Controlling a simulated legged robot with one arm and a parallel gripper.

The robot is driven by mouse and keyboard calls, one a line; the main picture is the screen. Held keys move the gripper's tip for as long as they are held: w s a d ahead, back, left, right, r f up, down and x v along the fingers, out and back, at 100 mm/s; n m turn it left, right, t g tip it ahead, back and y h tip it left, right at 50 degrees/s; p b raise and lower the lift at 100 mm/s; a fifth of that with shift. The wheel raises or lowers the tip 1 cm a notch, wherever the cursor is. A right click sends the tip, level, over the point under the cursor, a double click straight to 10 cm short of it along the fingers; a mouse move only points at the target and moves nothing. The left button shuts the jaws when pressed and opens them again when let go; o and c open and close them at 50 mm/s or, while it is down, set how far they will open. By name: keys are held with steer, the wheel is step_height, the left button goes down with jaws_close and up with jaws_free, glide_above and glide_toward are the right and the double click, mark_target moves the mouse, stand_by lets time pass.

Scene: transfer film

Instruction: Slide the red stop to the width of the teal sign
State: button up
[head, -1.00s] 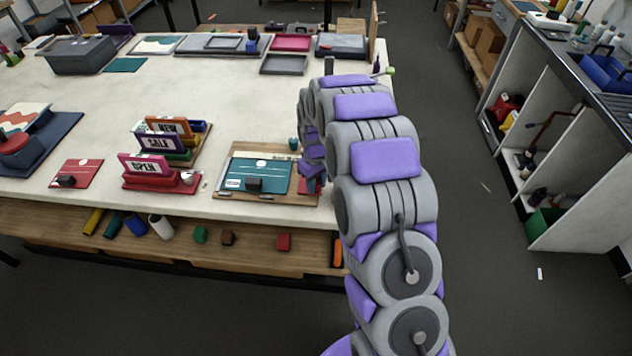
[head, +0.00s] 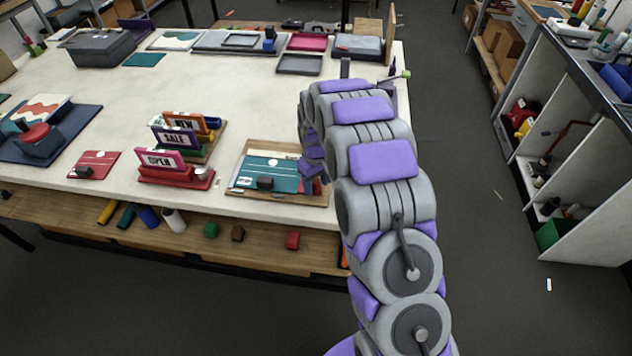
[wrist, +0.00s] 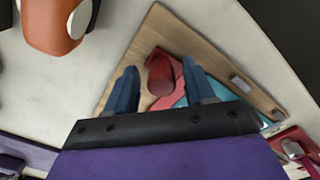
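The teal sign (head: 270,172) lies flat on a wooden board (head: 237,190) near the table's front edge, with a black block (head: 265,183) at its front. The red stop (head: 309,186) is at the sign's right end, partly hidden by my gripper (head: 314,172). In the wrist view, the red stop (wrist: 160,76) has a rounded red knob on a paler red base. My gripper (wrist: 161,84) is open, its two dark blue fingers on either side of the knob with gaps visible. A corner of the teal sign (wrist: 207,92) shows behind the right finger.
In the wrist view an orange-brown object with a white disc (wrist: 52,22) is at the upper left. Trays (head: 300,64) lie at the back.

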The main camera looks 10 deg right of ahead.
steer(key=shift+r, duration=0.1)
step_height(320, 180, up, 17)
steer(key=p, duration=0.2)
steer(key=shift+p, duration=0.3)
stand_by(0.4)
steer(key=s+d+r+m, duration=0.1)
steer(key=s+r, duration=0.3)
steer(key=s, duration=0.6)
steer(key=s+d+r+m, duration=0.1)
steer(key=s+r, duration=0.3)
steer(key=s, duration=0.6)
steer(key=s+d+f+m+g, duration=0.1)
steer(key=s+m, duration=0.2)
steer(key=s, duration=2)
steer(key=shift+s+d+f+g, duration=0.2)
steer(key=shift+s+f+g, duration=0.05)
steer(key=shift+f+g, duration=0.15)
